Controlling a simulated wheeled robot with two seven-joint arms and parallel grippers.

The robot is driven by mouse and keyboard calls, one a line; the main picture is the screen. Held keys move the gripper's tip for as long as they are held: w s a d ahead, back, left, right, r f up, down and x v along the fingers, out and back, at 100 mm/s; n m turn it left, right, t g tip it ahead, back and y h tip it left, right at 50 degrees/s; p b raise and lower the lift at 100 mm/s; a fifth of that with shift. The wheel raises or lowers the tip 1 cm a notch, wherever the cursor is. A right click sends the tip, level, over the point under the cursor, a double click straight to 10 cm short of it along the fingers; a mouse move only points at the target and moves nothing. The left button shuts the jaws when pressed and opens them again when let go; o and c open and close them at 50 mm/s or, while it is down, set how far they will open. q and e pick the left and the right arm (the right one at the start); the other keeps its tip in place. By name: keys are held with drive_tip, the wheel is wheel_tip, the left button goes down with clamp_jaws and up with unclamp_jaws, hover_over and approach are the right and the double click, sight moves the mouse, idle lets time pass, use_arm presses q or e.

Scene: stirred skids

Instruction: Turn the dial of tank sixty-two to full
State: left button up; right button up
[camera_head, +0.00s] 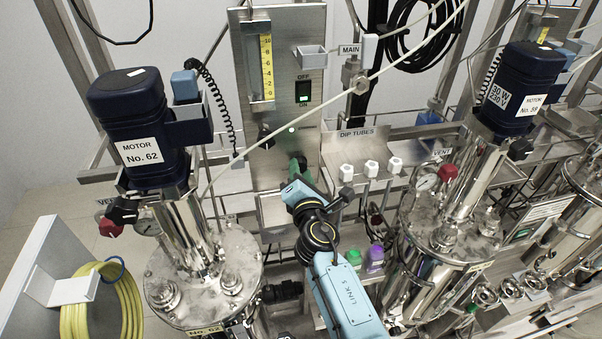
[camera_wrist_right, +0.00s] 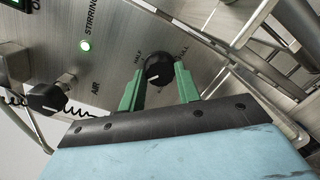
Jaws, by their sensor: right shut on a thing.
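Tank sixty-two (camera_head: 240,262) is the steel vessel at left, under the dark blue motor (camera_head: 125,105) labelled No. 62. Its steel control panel (camera_head: 250,60) stands behind, to the right. My right gripper (camera_head: 298,167) reaches up to the lower panel. In the right wrist view, its green fingers (camera_wrist_right: 159,72) are shut on a black dial (camera_wrist_right: 158,67) with a white mark, one finger on each side. HALF is printed left of the dial; a partly hidden label, seemingly FULL, is at right. In the head view the dial is hidden by the gripper. My left gripper is not in view.
Another black knob (camera_wrist_right: 45,98) marked AIR and a lit green lamp (camera_wrist_right: 86,45) are close by on the panel. A switch (camera_head: 303,92) glows green. A dip tube rack (camera_head: 368,170) is right of the gripper. A yellow hose coil (camera_head: 75,320) hangs at lower left.

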drive_tip(key=m, duration=0.5)
drive_tip(key=shift+m, duration=0.3)
idle(0.4)
drive_tip(key=o, duration=1)
drive_tip(key=s, duration=0.4)
drive_tip(key=s+d, duration=0.1)
drive_tip(key=s, duration=0.4)
drive_tip(key=s+d, duration=0.1)
drive_tip(key=s, duration=0.3)
drive_tip(key=shift+s+r, duration=0.15)
drive_tip(key=shift+r, duration=0.15)
drive_tip(key=shift+g, duration=0.3)
